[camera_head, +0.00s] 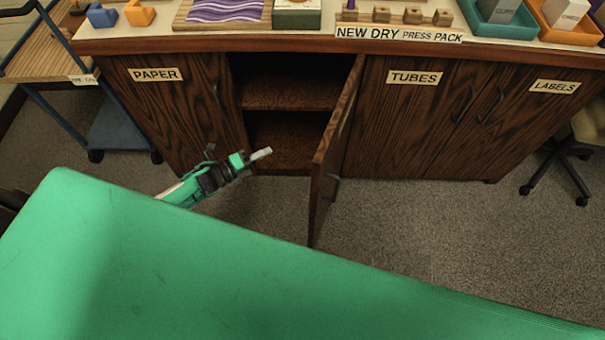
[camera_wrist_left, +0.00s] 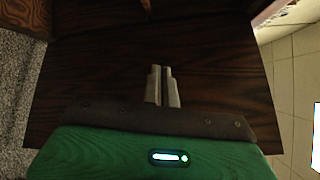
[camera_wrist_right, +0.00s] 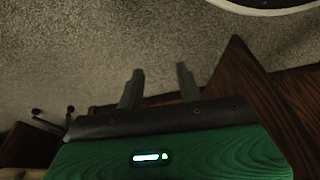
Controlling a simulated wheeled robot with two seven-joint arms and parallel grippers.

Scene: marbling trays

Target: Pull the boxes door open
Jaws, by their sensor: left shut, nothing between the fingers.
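The boxes door (camera_head: 335,150), a dark wood cabinet door, stands wide open between the PAPER and TUBES doors, its edge toward me. Its dark handle (camera_head: 334,188) is on the right-hand face. My left gripper (camera_head: 268,152) is shut and empty, in front of the open compartment and left of the door, apart from the handle. In the left wrist view its closed fingers (camera_wrist_left: 163,87) show before a dark wood panel; touching or apart cannot be told. My right gripper (camera_wrist_right: 159,86) is open and empty over grey carpet, with dark wood to its right; the head view does not show it.
The open compartment (camera_head: 290,125) has a shelf and looks empty. The countertop above carries trays and blocks (camera_head: 492,24). A blue-framed cart (camera_head: 118,128) stands at left, a wheeled chair (camera_head: 570,160) at right. Grey carpet (camera_head: 425,225) is clear right of the door.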

